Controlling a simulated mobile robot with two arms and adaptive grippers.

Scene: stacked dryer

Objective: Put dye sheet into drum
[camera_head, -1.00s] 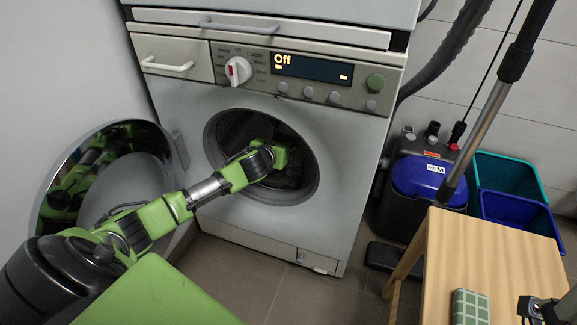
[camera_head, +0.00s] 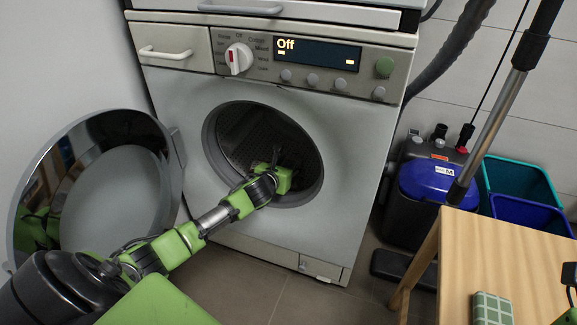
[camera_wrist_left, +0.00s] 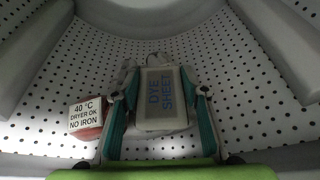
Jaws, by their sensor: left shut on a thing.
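The dye sheet (camera_wrist_left: 160,98), a pale grey packet with blue "DYE SHEET" lettering, lies between the two fingers of my left gripper (camera_wrist_left: 160,85), which is shut on it. In the head view my left gripper (camera_head: 284,181) reaches through the dryer's round opening; its fingertips and the packet are hidden there. The drum (camera_head: 262,135) is dark in the head view; its pale perforated wall (camera_wrist_left: 230,60) fills the wrist view. The door (camera_head: 85,250) stands wide open on the left. Only a sliver of my right gripper (camera_head: 570,275) shows at the right edge.
A reddish item with a white care label (camera_wrist_left: 87,115) is in the drum, left of the gripper. A wooden table (camera_head: 480,250) stands at the right, carrying a green checked item (camera_head: 492,308). A blue-topped canister (camera_head: 438,180) and bins (camera_head: 530,212) stand behind it.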

